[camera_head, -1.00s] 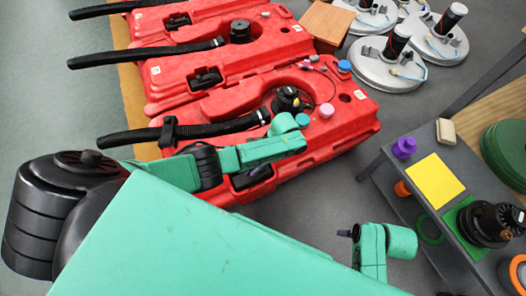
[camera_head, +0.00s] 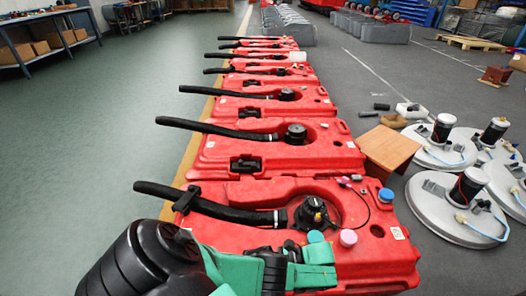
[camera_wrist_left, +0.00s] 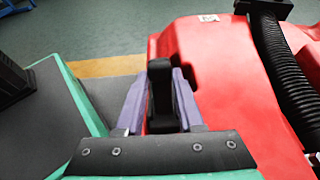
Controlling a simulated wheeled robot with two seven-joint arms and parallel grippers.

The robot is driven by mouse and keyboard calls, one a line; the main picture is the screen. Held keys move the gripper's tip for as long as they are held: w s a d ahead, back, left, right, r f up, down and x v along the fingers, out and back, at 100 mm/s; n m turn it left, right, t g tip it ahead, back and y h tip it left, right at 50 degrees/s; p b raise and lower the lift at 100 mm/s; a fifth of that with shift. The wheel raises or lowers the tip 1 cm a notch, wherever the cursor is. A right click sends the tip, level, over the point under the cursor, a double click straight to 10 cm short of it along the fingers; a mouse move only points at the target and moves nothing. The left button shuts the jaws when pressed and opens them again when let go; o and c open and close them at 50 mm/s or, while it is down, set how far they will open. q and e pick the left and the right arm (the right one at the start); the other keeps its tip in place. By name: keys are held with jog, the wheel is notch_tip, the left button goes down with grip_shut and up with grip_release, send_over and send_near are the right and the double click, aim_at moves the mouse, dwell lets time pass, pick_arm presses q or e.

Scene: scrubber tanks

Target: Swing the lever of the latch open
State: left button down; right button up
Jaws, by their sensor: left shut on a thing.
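The nearest red scrubber tank (camera_head: 370,228) lies at the front of a row in the head view. My left arm reaches over its front side and hides that part, so its latch does not show there. In the left wrist view my left gripper (camera_wrist_left: 160,76) has purple fingers closed on an upright black lever (camera_wrist_left: 160,92), beside the red tank wall (camera_wrist_left: 215,75). How far the lever is swung cannot be told. My left gripper itself is not seen in the head view. My right gripper is in neither view.
A ribbed black hose (camera_wrist_left: 278,60) runs along the tank in the wrist view. Behind stand several more red tanks (camera_head: 340,160) with black hoses. A wooden box (camera_head: 388,148) and grey discs with black canisters (camera_head: 432,215) stand at the right. The green floor at left is open.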

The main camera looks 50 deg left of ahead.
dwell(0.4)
pick_arm(q)
jog(key=c, duration=0.5)
grip_release()
